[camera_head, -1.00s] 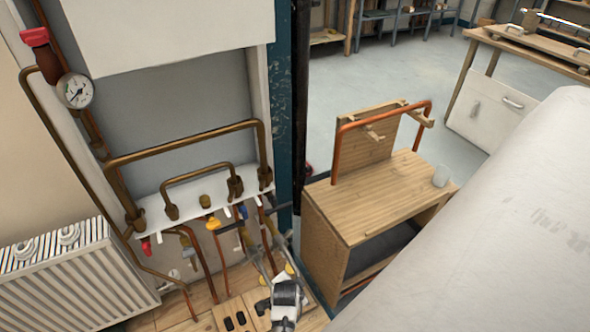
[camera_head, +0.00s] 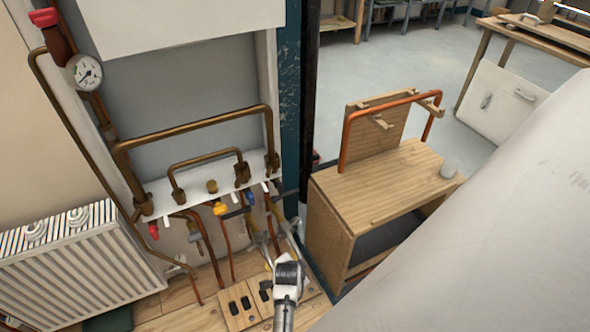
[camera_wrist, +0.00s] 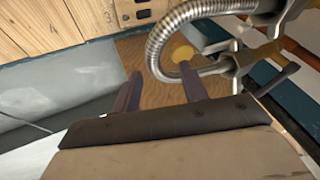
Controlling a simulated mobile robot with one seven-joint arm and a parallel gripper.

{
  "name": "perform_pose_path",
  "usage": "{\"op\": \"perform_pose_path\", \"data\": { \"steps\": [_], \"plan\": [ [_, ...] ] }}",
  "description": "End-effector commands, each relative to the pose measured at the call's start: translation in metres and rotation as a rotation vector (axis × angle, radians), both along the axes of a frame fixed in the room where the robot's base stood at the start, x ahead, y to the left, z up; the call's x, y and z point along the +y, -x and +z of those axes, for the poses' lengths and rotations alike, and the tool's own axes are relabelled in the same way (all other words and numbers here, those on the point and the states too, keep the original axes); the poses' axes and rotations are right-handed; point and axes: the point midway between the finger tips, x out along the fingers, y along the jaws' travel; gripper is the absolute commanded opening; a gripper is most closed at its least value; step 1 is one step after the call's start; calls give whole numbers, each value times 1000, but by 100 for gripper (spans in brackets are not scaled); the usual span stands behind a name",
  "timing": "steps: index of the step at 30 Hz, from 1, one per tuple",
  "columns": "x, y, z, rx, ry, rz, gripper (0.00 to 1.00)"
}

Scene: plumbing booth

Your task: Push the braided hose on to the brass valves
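The braided hose (camera_wrist: 160,40) is a silver, ribbed tube in the wrist view. Brass-coloured parts show by these fittings, but I cannot tell which are the valves. My gripper (camera_wrist: 160,90) is open, its two dark fingers apart below the bend. The right finger overlaps or lies close to the hose's lower arm; contact is unclear. In the head view my wrist (camera_head: 288,272) is low before the pipework, where a yellow-handled valve (camera_head: 220,208) shows. The hose is too small to make out there.
A wooden board with numbered slots (camera_head: 240,305) lies at the wall's foot. A white radiator (camera_head: 75,262) stands left. Copper pipes (camera_head: 190,130) run along the wall. A wooden cabinet (camera_head: 375,195) stands right, with open floor (camera_head: 400,75) behind it.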

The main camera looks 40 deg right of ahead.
Motion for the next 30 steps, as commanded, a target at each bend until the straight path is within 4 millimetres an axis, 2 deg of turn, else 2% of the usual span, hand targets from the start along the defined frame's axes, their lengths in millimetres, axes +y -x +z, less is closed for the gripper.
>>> {"op": "perform_pose_path", "data": {
  "steps": [7,11,14,24,30],
  "plan": [
    [1,1,0,1,-1,0,43],
    [4,3,8,0,-1,1,43],
    [10,8,22,0,1,2,43],
    [40,33,85,-1,2,1,43],
    [51,43,110,0,0,0,43]
  ]
}}
